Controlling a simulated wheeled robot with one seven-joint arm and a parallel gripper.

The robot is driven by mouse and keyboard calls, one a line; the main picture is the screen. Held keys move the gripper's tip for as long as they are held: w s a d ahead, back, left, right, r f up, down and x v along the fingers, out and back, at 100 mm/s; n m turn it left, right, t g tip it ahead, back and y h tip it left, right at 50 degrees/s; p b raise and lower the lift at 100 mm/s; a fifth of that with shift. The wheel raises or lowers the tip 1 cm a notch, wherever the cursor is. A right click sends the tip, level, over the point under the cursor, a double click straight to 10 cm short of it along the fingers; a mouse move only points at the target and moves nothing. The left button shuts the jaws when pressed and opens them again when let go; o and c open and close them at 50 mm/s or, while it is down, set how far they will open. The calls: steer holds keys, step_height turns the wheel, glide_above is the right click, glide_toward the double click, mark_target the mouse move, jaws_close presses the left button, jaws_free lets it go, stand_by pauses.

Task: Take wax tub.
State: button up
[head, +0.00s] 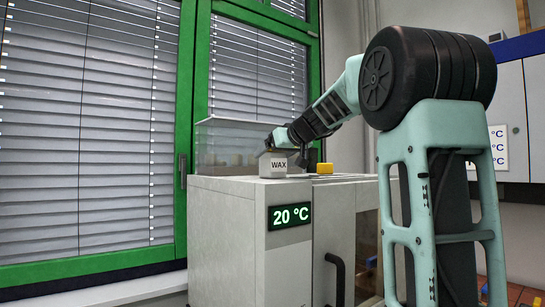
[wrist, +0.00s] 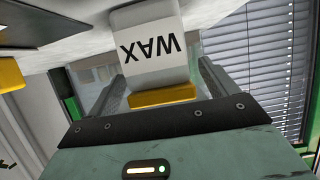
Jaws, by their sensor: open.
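The wax tub (head: 272,168) is a white tub with a dark "WAX" label. It stands upright at the front left of the top of a light grey cabinet. In the wrist view the wax tub (wrist: 152,48) appears upside down, with a yellow lid at its end nearest my gripper's body. My gripper (head: 280,148) is right at the tub's upper part. In the wrist view my gripper (wrist: 163,80) is open, with one finger on each side of the tub. I cannot tell whether either finger touches it.
The light grey cabinet (head: 228,215) has a "20 °C" display (head: 290,215) and a dark handle. A yellow-topped item (head: 325,168) stands to the right of the tub. A clear-walled box (head: 235,140) is behind it. Green-framed windows with blinds are at the left.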

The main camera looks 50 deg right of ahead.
steer(key=shift+x, duration=0.85)
steer(key=c, duration=1.2)
steer(key=shift+r, duration=0.2)
